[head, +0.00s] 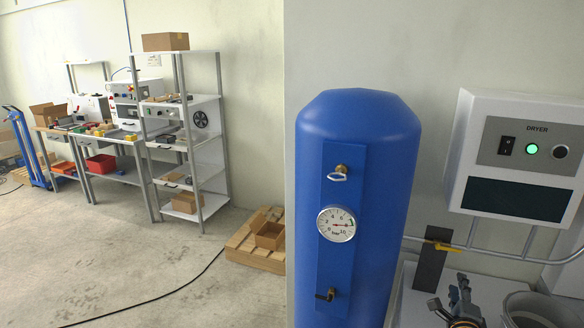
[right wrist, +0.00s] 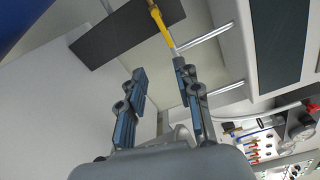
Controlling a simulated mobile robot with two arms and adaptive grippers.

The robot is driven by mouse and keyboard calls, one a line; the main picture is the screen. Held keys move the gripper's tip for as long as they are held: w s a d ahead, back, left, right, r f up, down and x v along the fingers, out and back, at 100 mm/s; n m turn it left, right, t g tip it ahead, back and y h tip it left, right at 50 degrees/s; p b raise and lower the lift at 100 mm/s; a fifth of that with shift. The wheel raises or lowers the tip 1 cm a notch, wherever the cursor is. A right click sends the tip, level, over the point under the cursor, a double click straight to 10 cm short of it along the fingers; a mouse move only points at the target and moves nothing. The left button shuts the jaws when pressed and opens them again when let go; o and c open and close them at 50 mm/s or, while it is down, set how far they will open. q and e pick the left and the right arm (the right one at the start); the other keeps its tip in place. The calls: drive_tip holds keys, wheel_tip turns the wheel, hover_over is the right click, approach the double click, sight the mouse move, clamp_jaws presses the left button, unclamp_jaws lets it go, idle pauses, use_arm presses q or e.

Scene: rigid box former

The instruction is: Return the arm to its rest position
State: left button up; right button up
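My right gripper (head: 460,298) shows at the bottom right of the head view, below the yellow valve handle (head: 442,246) and to the right of the blue tank (head: 388,150). In the right wrist view my right gripper (right wrist: 160,80) has its two fingers spread apart, with nothing between them. The yellow handle (right wrist: 159,22) and its dark plate (right wrist: 112,38) lie beyond the fingertips, apart from them. My left gripper is in neither view.
The white dryer box (head: 530,155) with a lit green button hangs at the right, above grey pipes (head: 500,251). A grey bucket (head: 530,311) stands near my right gripper. Shelves (head: 200,135), a wooden pallet (head: 250,252) and a black cable lie left. The floor there is mostly clear.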

drive_tip(key=s+a+f+m+g+y, duration=0.1)
drive_tip(key=s+a+f+m+g, duration=0.15)
drive_tip(key=s+a+m, duration=0.4)
drive_tip(key=s+a+f+m+g, duration=0.2)
drive_tip(key=s+a+f+m, duration=0.15)
drive_tip(key=m, duration=0.55)
drive_tip(key=s+a+f+m+g+y, duration=0.1)
drive_tip(key=s+a+f+m+g, duration=0.1)
drive_tip(key=s+a+f+m, duration=0.35)
drive_tip(key=s+a+r+m+g+y, duration=0.1)
drive_tip(key=s+a+m+g+y, duration=0.1)
drive_tip(key=s+a+m, duration=0.4)
drive_tip(key=s+a+m+g+y, duration=0.2)
drive_tip(key=s+m, duration=0.6)
drive_tip(key=m, duration=0.1)
drive_tip(key=s+a+r+m+g+y, duration=0.1)
drive_tip(key=s+a+m+g+y, duration=0.1)
drive_tip(key=s+a+m, duration=0.45)
wheel_tip(320, 180, down, 27)
drive_tip(key=s+d+m+b, duration=0.2)
drive_tip(key=s+d+f+g+b, duration=0.2)
drive_tip(key=s+d+f, duration=0.1)
drive_tip(key=s+f, duration=1.4)
wheel_tip(320, 180, down, 3)
drive_tip(key=shift+f+n+b, duration=0.1)
drive_tip(key=shift+n+b, duration=0.2)
drive_tip(key=shift+n, duration=0.05)
